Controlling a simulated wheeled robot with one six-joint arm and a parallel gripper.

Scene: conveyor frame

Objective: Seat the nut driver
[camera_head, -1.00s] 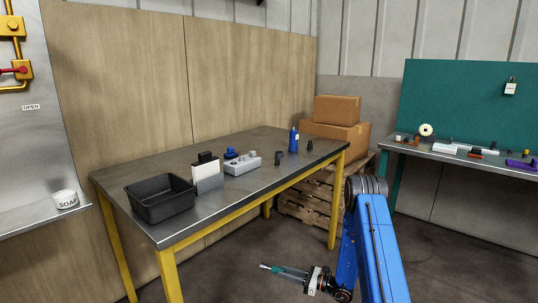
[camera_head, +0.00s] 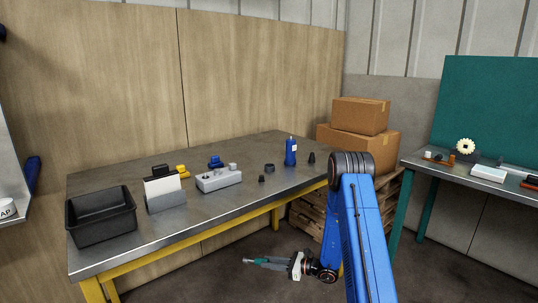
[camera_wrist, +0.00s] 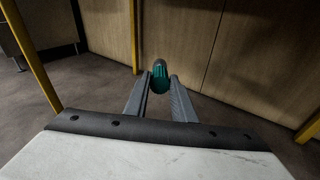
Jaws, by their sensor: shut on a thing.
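My gripper (camera_head: 262,262) is low in front of the table, well below the tabletop and pointing left. It is shut on the nut driver (camera_head: 249,260), whose teal end sticks out past the fingertips. In the wrist view the rounded teal handle (camera_wrist: 160,75) sits between the two grey fingers; the rest of the driver is hidden. A light grey block (camera_head: 219,180) with raised parts lies on the middle of the steel-topped table (camera_head: 236,212). I cannot tell whether it has a seat for the driver.
The table also holds a black bin (camera_head: 100,216), a card holder (camera_head: 165,194), a blue bottle (camera_head: 291,152) and small dark parts. Yellow legs stand below it. Cardboard boxes (camera_head: 358,146) on a pallet are behind my arm. A teal bench (camera_head: 477,174) stands right. Floor around the gripper is clear.

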